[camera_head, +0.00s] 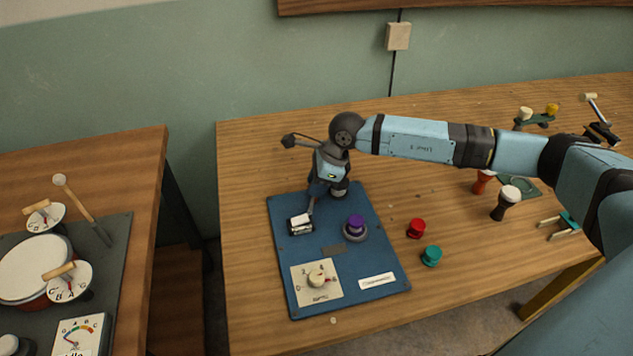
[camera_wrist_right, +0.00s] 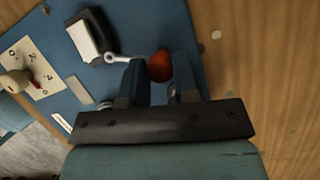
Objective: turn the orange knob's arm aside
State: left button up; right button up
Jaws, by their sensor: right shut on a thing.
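The orange knob (camera_wrist_right: 159,66) shows in the right wrist view, between the two fingers of my right gripper (camera_wrist_right: 160,72). The gripper is shut on it. A light grey arm (camera_wrist_right: 122,58) with a ringed end reaches left from the knob toward a black-and-white block (camera_wrist_right: 88,38). In the head view my right gripper (camera_head: 322,188) points down over the back of the blue board (camera_head: 285,240) and hides the knob; the block (camera_head: 300,224) stands just left and in front of it. My left gripper is not in view.
On the board are a purple knob (camera_head: 355,224) and a cream dial (camera_head: 317,277). A red knob (camera_head: 416,228) and a teal knob (camera_head: 432,255) lie on the wooden table (camera_head: 240,180) to the right. Small goblet drums (camera_head: 507,200) stand farther right, beneath my arm.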

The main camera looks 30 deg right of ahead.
jog(key=m+t+h, duration=0.1)
jog(key=m, duration=0.3)
jog(key=shift+s, duration=0.1)
jog(key=shift+a+m+t+h+b, duration=0.1)
jog(key=shift+m+t+h+b, duration=0.35)
jog(key=shift+m, duration=0.85)
jog(key=o, duration=0.9)
jog(key=shift+r, duration=0.15)
jog(key=v, duration=1.3)
jog(key=shift+s+r+p, duration=0.2)
jog(key=shift+r+p, duration=0.1)
jog(key=shift+p, duration=0.05)
